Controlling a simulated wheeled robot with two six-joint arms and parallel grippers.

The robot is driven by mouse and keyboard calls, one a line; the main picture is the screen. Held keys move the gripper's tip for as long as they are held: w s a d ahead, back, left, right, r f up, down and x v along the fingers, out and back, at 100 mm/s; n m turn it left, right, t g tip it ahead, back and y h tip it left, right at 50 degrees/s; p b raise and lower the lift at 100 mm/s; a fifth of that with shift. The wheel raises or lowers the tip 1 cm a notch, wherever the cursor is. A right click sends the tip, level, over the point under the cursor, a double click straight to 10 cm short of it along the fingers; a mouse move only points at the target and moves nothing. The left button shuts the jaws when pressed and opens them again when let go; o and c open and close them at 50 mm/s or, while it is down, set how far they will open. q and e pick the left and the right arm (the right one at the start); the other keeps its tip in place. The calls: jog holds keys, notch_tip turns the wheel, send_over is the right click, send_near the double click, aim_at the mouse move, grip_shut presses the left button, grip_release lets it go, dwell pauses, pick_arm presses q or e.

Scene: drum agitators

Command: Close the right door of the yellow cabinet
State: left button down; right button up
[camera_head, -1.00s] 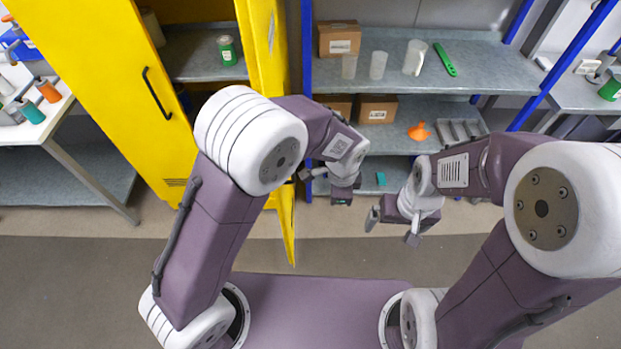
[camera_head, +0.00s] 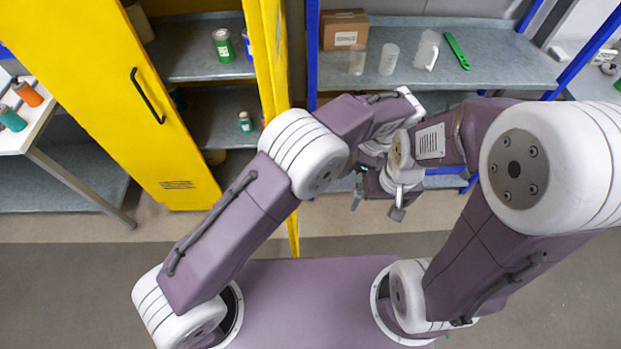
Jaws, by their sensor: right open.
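The yellow cabinet's left door (camera_head: 100,85) stands at the left with a black handle (camera_head: 148,95). Its right door (camera_head: 268,55) is open, swung out toward me and seen nearly edge-on. Its lower part passes behind my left arm, and its bottom edge shows below the arm. My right gripper (camera_head: 378,205) is open and empty, to the right of the right door and apart from it. My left gripper (camera_head: 373,152) is mostly hidden behind my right wrist, also to the right of the door; its jaws cannot be made out.
Cabinet shelves hold green containers (camera_head: 224,45) and a small green bottle (camera_head: 245,122). A blue-posted rack (camera_head: 490,65) behind the grippers carries a cardboard box (camera_head: 343,29), clear cups and a green tool (camera_head: 457,50). A white table (camera_head: 30,125) stands at the left. The floor before the cabinet is clear.

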pick_arm(q)
jog(key=w+a+f+p, duration=0.1)
jog(key=a+f+p, duration=0.1)
jog(key=a+f, duration=0.5)
jog(key=shift+w+a+f+p, duration=0.15)
jog(key=shift+w+f+p, duration=0.25)
jog(key=shift+f, duration=0.3)
jog(key=shift+s, duration=0.15)
